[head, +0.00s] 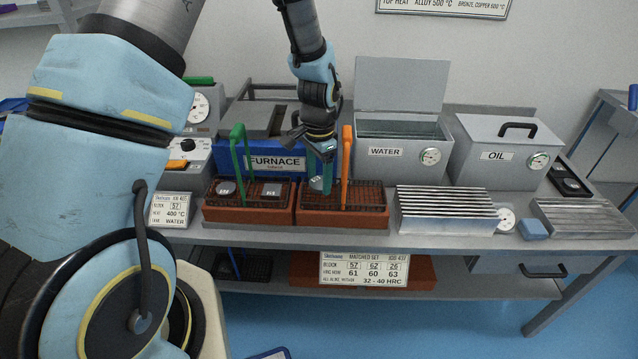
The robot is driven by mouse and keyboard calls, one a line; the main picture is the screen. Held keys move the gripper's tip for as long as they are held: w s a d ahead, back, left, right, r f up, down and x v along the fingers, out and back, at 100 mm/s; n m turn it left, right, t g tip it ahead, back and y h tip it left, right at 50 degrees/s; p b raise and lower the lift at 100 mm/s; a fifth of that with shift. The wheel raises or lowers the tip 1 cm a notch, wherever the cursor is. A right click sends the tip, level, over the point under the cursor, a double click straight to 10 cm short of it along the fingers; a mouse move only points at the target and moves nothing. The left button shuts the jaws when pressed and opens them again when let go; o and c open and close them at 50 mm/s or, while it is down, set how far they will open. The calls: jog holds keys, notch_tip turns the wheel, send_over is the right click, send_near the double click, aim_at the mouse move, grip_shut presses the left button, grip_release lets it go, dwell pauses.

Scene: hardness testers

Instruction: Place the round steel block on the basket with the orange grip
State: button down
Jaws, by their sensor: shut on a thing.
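My gripper (321,175) points down over the left part of the basket with the orange grip (367,193). It is shut on a round steel block (317,184), which shows between and below the fingers. I cannot tell whether the block touches the basket's mesh. The orange grip (346,158) stands upright just right of my gripper. The basket rests on a red-brown brick block (345,219), and its right part looks bare.
The basket with the green grip (249,199) stands left, holding a round block (227,188) and a squarer block (271,189). The blue furnace (274,161) is behind. The open water tank (400,150) and closed oil tank (503,150) stand right. A finned rack (447,212) is near.

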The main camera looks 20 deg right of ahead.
aim_at(319, 183)
jog(key=shift+f, duration=1.25)
jog(key=shift+f, duration=0.1)
jog(key=shift+f, duration=0.15)
jog(key=shift+c, duration=1.5)
grip_release()
notch_tip(319, 183, up, 12)
jog(key=b, duration=0.1)
jog(key=shift+r+b, duration=0.25)
jog(key=shift+b, duration=0.1)
